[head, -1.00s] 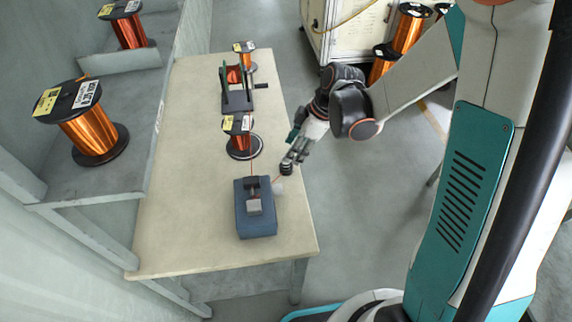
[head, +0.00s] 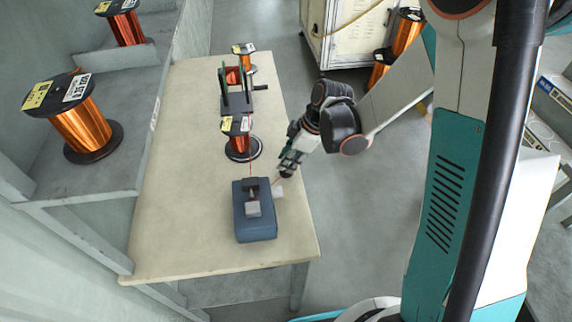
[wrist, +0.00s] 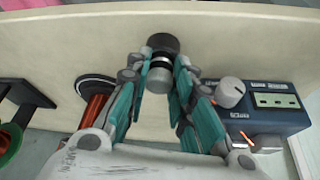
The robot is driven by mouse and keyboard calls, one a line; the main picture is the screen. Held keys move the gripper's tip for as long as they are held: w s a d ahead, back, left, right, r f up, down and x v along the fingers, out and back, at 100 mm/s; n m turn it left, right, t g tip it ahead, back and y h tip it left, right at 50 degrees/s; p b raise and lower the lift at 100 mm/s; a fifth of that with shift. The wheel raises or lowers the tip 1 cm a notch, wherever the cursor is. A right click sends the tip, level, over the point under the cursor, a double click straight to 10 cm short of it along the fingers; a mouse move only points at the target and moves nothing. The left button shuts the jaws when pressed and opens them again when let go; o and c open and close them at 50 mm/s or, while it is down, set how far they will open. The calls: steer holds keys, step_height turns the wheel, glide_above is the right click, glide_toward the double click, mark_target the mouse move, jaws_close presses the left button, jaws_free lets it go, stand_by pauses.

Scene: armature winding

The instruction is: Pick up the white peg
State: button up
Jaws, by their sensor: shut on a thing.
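The white peg (wrist: 160,77) shows in the wrist view as a short pale cylinder with a wide black end piece (wrist: 163,43). My gripper (wrist: 159,70) is shut on it, with a finger on each side. In the head view my gripper (head: 288,168) is at the right edge of the table, just above and right of the blue box. There the peg's dark end shows at the fingertips, while its pale body is too small to make out. I cannot tell whether the peg touches the table.
The blue box (head: 255,225) with a pale knob (wrist: 230,92) stands close to my gripper. A copper wire spool (head: 238,146) and a winding stand (head: 237,104) are farther back on the table (head: 180,230). Shelves with spools stand at left. The table's left side is clear.

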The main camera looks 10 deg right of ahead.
steer(key=shift+r, duration=0.1)
jaws_close()
step_height(320, 180, up, 20)
steer(key=p, duration=0.7)
